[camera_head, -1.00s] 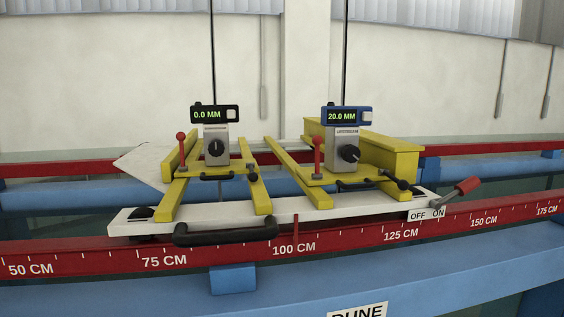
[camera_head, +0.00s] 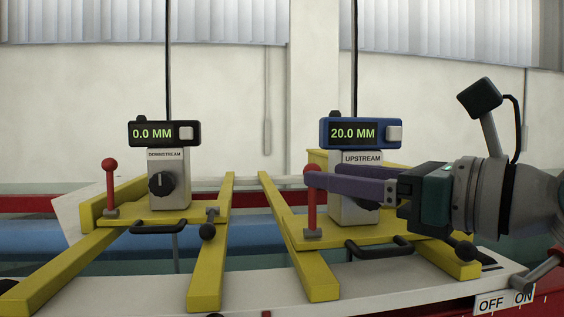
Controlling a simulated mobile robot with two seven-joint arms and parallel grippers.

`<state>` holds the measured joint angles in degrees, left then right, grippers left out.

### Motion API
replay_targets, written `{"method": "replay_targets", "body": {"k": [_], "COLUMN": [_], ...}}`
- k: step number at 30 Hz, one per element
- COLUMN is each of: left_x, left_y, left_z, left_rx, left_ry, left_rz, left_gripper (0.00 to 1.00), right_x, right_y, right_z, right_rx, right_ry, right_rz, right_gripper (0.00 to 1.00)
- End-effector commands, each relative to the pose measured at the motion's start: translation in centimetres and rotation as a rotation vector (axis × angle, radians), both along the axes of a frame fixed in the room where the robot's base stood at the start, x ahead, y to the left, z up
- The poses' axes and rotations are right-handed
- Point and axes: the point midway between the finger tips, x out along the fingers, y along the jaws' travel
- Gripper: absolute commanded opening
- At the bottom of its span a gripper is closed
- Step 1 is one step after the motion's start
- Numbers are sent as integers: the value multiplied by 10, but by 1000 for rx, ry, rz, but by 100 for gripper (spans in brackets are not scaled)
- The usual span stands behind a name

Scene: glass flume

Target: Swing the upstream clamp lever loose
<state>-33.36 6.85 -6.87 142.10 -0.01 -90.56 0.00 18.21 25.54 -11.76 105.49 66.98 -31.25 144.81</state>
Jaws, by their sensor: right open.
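The upstream clamp lever (camera_head: 312,213) is a red upright rod on the yellow upstream carriage, left of the unit labelled UPSTREAM (camera_head: 361,158). My right gripper (camera_head: 318,180) comes in from the right, in front of that unit. Its purple fingers are open and reach the lever's upper end, overlapping it in the picture. They partly hide the lever's top and the unit's black knob. Whether they touch the lever I cannot tell. My left gripper is not in view.
The downstream unit (camera_head: 168,194), reading 0.0 MM, stands at left with its own upright red lever (camera_head: 110,187). The blue upstream display (camera_head: 360,133) reads 20.0 MM. A black handle (camera_head: 378,247) lies below my gripper. An OFF/ON plate (camera_head: 503,301) is at lower right.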

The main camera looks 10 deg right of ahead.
Motion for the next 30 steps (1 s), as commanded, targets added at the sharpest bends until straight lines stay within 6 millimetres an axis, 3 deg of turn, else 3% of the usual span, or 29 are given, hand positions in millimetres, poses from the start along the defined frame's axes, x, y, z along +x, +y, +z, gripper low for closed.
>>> {"method": "replay_targets", "body": {"k": [9, 20, 30], "left_x": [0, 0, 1], "left_y": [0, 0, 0], "left_z": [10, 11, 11], "left_rx": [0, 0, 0], "left_ry": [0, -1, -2], "left_rz": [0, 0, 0], "left_gripper": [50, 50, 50], "right_x": [34, 38, 38], "right_y": [25, 29, 28], "right_z": [0, -1, -1], "right_rx": [-1, -3, -4], "right_ry": [0, -1, 0], "right_rz": [0, 1, 1], "right_gripper": [60, 60, 22]}}
